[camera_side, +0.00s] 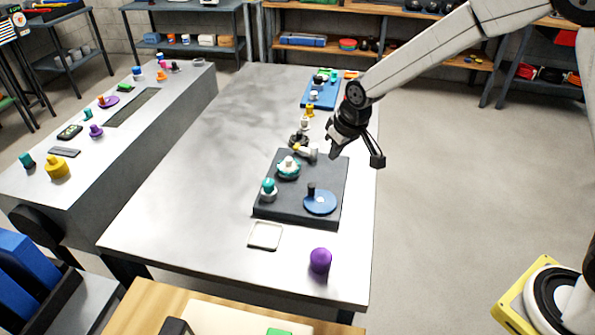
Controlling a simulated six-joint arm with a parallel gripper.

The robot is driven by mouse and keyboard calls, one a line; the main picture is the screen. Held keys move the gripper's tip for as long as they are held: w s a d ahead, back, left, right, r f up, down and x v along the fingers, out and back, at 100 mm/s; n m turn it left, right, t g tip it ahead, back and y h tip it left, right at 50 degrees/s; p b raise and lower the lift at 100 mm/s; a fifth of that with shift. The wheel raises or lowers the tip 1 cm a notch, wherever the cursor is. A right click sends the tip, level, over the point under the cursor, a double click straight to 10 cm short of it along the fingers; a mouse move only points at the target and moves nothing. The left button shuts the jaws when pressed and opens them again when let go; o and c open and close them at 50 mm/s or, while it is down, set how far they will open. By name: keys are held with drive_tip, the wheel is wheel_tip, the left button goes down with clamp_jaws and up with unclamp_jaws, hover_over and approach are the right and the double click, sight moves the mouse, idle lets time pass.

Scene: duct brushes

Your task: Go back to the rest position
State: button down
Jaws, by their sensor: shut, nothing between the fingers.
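My gripper (332,151) is shut and empty, held above the far right part of the metal table (190,175). A dark mat (268,212) lies below it and nearer the camera. On the mat are a teal-and-white piece (288,168), a teal-topped grey piece (268,190) and a blue disc (322,203) with a dark upright knob. A pale cylindrical piece with a yellow end (303,151) lies at the mat's far edge, close to the left of my gripper. Whether they touch is unclear.
A purple rounded piece (320,261) and a small white tray (265,236) sit near the table's front. A blue tray (320,97) with small parts stands at the far end. A grey bench (110,140) with several coloured parts runs along the left. The table's left half is clear.

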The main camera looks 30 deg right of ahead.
drive_tip(key=s+d, duration=0.3)
drive_tip(key=s, duration=0.7)
drive_tip(key=s+d+m+g, duration=0.1)
drive_tip(key=s+d, duration=0.3)
drive_tip(key=s, duration=0.6)
drive_tip(key=shift+s+m+h, duration=0.3)
